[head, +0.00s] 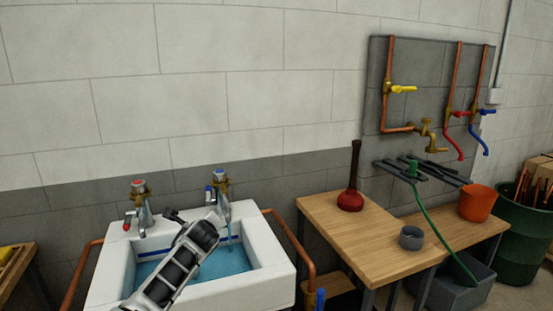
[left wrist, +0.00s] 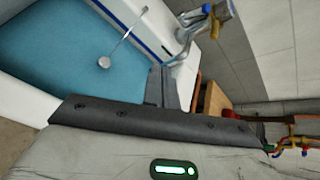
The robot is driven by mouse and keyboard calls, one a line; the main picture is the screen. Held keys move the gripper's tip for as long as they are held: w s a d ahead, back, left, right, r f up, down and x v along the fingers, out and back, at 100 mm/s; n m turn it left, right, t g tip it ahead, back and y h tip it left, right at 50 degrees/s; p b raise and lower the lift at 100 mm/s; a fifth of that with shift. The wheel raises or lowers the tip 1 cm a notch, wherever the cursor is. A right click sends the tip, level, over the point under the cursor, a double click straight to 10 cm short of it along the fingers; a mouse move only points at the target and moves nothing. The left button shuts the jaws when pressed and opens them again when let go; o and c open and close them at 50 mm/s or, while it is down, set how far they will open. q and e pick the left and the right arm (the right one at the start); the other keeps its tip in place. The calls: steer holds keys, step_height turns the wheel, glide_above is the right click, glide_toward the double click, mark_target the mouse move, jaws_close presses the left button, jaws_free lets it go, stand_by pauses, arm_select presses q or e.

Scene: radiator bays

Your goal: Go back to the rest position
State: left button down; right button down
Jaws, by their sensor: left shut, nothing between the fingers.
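My left gripper (head: 174,214) is over the back of the white sink, between the two taps, with the forearm coming up from the bottom. In the left wrist view its dark fingers (left wrist: 163,88) are shut together with nothing between them, above the sink. The sink (head: 270,252) holds blue water (head: 232,258). The red-marked tap (head: 140,203) stands left of the gripper and the blue-marked tap (head: 221,195) right of it; I cannot tell whether the gripper touches either. My right gripper is in neither view.
A wooden bench (head: 330,216) right of the sink carries a red plunger (head: 350,195), a grey cup (head: 411,238) and an orange bucket (head: 477,201). A green hose (head: 432,224) hangs down to a grey bin (head: 455,292). Copper pipes (head: 286,231) flank the sink.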

arm_select(q)
steer(key=s+f+n+g, duration=0.1)
steer(key=s+f+n, duration=0.1)
steer(key=s+f, duration=0.1)
steer(key=s+d+f+n+g, duration=0.1)
steer(key=s+f+n, duration=0.2)
steer(key=s+f, duration=0.1)
steer(key=s+f+n+h, duration=0.1)
steer(key=s+f+n, duration=0.1)
steer(key=s, duration=0.4)
steer(key=shift+d+f+g, duration=0.3)
steer(key=shift+f+g, duration=0.1)
steer(key=shift+f, duration=0.4)
steer(key=s+a+n+g+h, duration=0.1)
steer(key=s+n+g, duration=0.2)
steer(key=s+n, duration=1)
steer(key=s+a+n+g+h, duration=0.15)
steer(key=s+n, duration=0.25)
steer(key=s, duration=2)
steer(key=w+d+f+t+h, duration=0.1)
steer(key=w+d+f+t, duration=0.1)
steer(key=w+f, duration=0.1)
steer(key=w+d+f+m+t+h, duration=0.1)
steer(key=w+d+f+t, duration=0.1)
steer(key=f, duration=0.4)
steer(key=shift+w+d+t, duration=0.4)
steer(key=shift+w+t, duration=0.05)
steer(key=shift+t, duration=0.3)
